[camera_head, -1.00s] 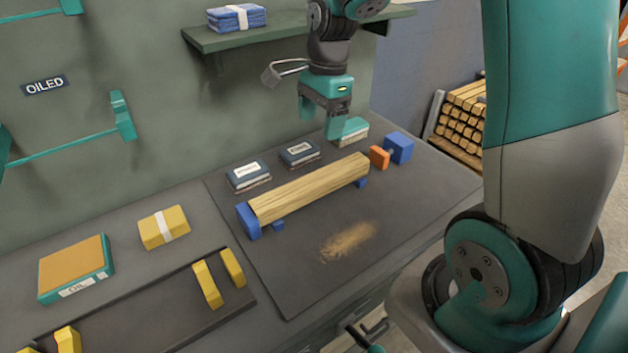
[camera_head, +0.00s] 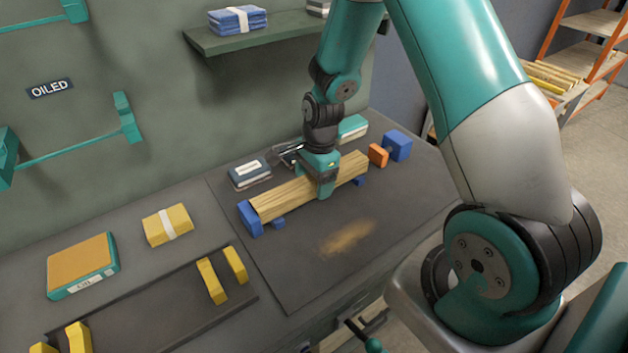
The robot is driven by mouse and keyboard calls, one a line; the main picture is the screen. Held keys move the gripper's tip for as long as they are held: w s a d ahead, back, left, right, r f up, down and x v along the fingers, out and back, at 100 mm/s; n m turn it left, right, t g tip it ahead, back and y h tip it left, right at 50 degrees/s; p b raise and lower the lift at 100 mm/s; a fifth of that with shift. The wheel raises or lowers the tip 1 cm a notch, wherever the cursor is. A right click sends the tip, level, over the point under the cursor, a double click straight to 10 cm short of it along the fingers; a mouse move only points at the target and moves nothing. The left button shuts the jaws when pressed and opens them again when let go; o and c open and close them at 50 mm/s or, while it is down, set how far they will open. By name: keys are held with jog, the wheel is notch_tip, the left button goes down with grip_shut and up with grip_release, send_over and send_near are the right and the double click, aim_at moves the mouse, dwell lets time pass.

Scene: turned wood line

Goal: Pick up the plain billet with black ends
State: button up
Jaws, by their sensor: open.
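A plain light-wood billet (camera_head: 285,199) lies lengthwise on low blue supports (camera_head: 277,224) on the dark work mat. Its left end sits against a blue stop (camera_head: 249,217), and no black end face shows from this side. My gripper (camera_head: 326,183) is lowered over the billet, right of its middle. One finger shows at the near face. The other finger is hidden behind the gripper and billet, so contact cannot be told. The gripper is open.
An orange block (camera_head: 378,155) and a blue block (camera_head: 398,146) stand beyond the billet's right end. A dark packet (camera_head: 250,175) and a pale-topped teal box (camera_head: 353,128) lie behind it. Sawdust (camera_head: 346,238) marks the otherwise clear mat in front.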

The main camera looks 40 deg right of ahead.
jog(key=shift+a+f, duration=0.1)
jog(key=shift+f, duration=0.45)
jog(key=c, duration=1.3)
